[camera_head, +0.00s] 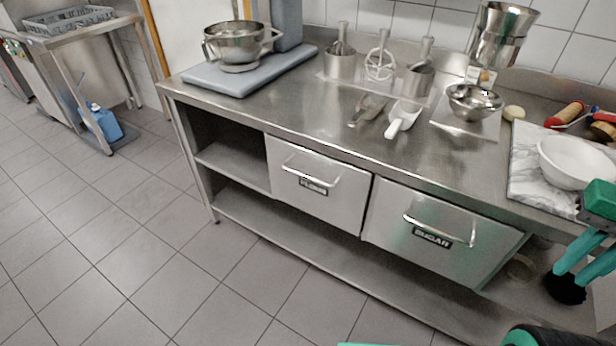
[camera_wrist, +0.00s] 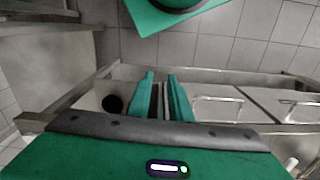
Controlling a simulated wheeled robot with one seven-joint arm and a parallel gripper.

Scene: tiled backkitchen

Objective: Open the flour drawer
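The flour drawer (camera_head: 345,203) is the left of two metal drawers under the steel worktop in the head view. Its front is flush and shut, with a bar handle (camera_head: 310,176) above a small dark label. In the wrist view the drawer shows at the far right (camera_wrist: 290,104). My gripper (camera_head: 568,277) is at the right edge of the head view, well right of the flour drawer and beyond the sugar drawer. Its two green fingers are apart in the wrist view (camera_wrist: 161,78), with nothing visibly held between them.
The sugar drawer (camera_head: 450,248) is shut, between my gripper and the flour drawer. A mixing bowl (camera_head: 236,42), scoops (camera_head: 403,118), a steel bowl (camera_head: 473,101) and a white bowl (camera_head: 570,165) stand on the worktop (camera_head: 300,110). The tiled floor in front is clear.

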